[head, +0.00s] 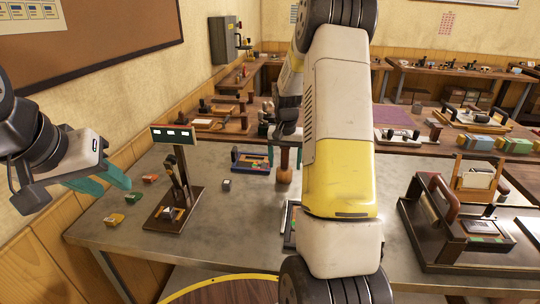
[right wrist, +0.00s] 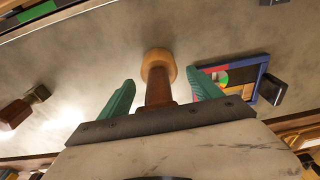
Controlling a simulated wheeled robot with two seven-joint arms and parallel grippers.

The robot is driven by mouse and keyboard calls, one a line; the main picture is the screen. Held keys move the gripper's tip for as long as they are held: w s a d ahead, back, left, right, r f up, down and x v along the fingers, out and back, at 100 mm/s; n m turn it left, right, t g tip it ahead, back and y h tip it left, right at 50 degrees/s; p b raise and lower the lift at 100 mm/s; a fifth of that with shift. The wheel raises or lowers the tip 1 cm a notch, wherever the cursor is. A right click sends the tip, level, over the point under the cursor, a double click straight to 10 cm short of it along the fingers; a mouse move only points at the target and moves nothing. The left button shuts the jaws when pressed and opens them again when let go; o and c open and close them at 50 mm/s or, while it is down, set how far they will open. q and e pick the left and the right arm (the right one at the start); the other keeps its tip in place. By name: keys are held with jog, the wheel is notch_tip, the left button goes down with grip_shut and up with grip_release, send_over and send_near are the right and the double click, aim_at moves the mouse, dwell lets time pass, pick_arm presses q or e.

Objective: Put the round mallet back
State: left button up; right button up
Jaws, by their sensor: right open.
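The round mallet (head: 284,175) stands on the grey table, its dark brown handle pointing up and its lighter round head at the bottom. In the right wrist view the mallet (right wrist: 158,68) lies between the two green fingers of my right gripper (right wrist: 158,92). These fingers are apart, with a gap visible on both sides of the handle.
A blue-edged tray (head: 236,160) is left of the mallet, with a small dark block (head: 227,185) nearby. A press-like stand (head: 168,225) is on the left, and a dark press (head: 450,262) on the right.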

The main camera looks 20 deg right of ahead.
jog(key=r, duration=0.8)
jog(key=s+r, duration=0.1)
jog(key=r, duration=0.3)
jog(key=shift+a, duration=0.25)
jog(key=s+a+r+n+t+y, duration=0.1)
jog(key=s+a+r, duration=0.3)
jog(key=s, duration=0.2)
jog(key=s+a+r+n+t, duration=0.2)
jog(key=s+a+r, duration=0.1)
jog(key=s, duration=0.3)
jog(key=s+a+r+n+t+y, duration=0.1)
jog(key=s+a+r, duration=0.3)
jog(key=s, duration=0.2)
jog(key=s+a+f+n+t, duration=0.1)
jog(key=s+a, duration=0.2)
jog(key=s, duration=0.6)
jog(key=shift+a+f+n+y, duration=0.3)
jog(key=shift+n+y, duration=0.1)
